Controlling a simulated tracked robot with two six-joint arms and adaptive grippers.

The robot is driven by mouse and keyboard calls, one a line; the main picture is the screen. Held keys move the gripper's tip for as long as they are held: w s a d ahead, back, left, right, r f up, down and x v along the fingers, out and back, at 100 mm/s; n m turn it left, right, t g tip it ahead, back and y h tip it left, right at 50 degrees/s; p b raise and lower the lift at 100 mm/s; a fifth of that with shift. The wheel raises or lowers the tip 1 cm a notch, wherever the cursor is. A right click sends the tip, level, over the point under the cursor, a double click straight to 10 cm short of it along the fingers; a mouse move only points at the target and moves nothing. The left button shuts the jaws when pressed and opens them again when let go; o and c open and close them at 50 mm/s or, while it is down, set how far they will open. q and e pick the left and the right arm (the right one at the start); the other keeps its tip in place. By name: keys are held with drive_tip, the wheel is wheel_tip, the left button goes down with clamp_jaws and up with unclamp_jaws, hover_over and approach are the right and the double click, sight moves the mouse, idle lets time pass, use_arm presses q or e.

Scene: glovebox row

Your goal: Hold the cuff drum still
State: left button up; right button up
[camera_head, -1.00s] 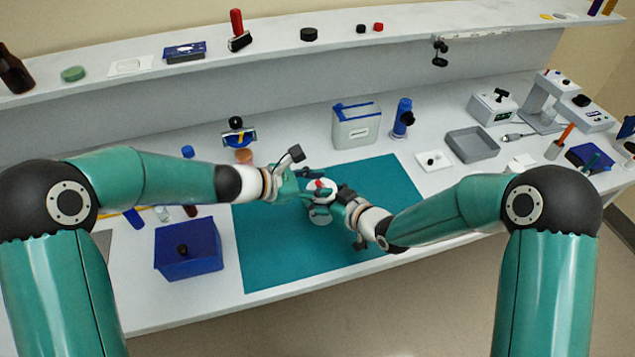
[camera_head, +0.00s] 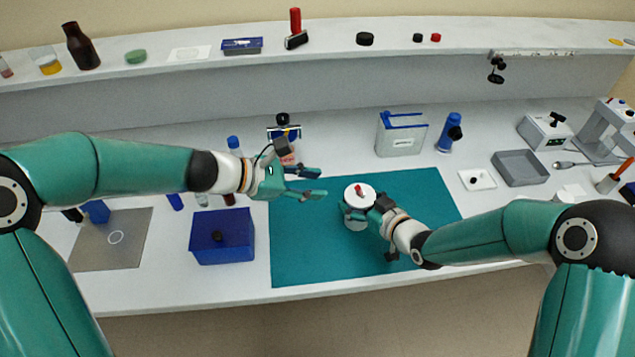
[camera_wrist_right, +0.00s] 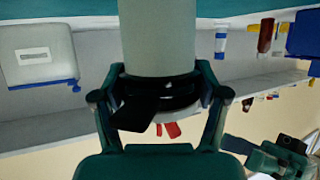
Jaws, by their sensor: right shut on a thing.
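The cuff drum (camera_head: 354,218) is a pale upright cylinder with a white top, standing on the teal mat (camera_head: 300,262). A small red piece (camera_head: 358,190) shows on its top. My right gripper (camera_head: 366,212) is shut on the drum from the right. In the right wrist view the drum (camera_wrist_right: 157,40) is a grey-green cylinder between my fingers, with a black band (camera_wrist_right: 160,95) and red bits by its end. My left gripper (camera_head: 312,182) is open and empty, its fingers apart, to the left of the drum and clear of it.
A blue box (camera_head: 222,240) stands left of the mat. A pale bin with a blue-edged top (camera_head: 400,136) and a blue bottle (camera_head: 450,132) stand behind it. A grey tray (camera_head: 520,168) lies to the right. The mat's front left is clear.

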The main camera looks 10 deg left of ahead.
drive_tip(key=o, duration=1.3)
drive_tip(key=shift+d, duration=0.1)
